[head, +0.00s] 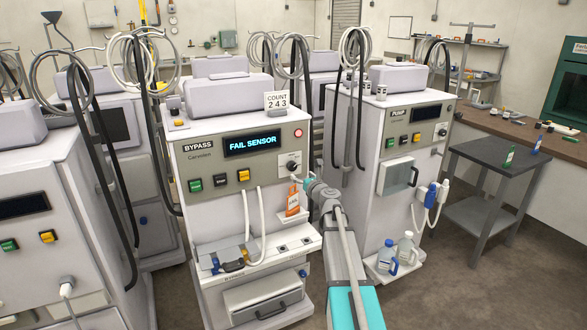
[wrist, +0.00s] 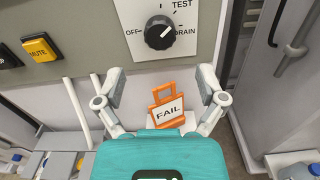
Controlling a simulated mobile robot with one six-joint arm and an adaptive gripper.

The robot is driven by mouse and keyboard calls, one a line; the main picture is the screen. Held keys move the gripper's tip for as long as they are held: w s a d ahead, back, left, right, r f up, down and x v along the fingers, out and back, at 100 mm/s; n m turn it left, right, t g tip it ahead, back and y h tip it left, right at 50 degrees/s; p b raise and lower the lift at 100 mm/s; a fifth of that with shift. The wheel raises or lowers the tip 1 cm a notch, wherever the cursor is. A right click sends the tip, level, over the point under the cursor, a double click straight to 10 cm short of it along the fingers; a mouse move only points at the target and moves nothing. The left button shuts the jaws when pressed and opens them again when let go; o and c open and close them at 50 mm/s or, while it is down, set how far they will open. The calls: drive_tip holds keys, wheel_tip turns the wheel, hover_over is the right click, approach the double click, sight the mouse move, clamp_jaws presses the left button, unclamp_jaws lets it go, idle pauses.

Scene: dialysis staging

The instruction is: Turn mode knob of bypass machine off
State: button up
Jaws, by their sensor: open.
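The BYPASS machine (head: 245,215) stands at the centre of the head view, its display (head: 251,143) reading FAIL SENSOR. Its black mode knob (head: 291,166) is at the right of the front panel. In the wrist view the knob (wrist: 158,32) sits on a white plate, with OFF at left, TEST at upper right and DRAIN at right. Its pale mark seems to point to the upper right. My gripper (wrist: 161,78) is open and empty, its fingers spread below the knob and apart from it. It shows beside the panel in the head view (head: 308,183).
A yellow MUTE button (wrist: 39,47) is left. The PUMP machine (head: 390,150) stands close on the right.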

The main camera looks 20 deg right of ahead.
sight(293, 167)
drive_tip(key=w, duration=0.7)
drive_tip(key=shift+w+a, duration=0.15)
drive_tip(key=shift+w, duration=0.25)
drive_tip(key=c, duration=1.1)
drive_tip(key=shift+c, duration=0.2)
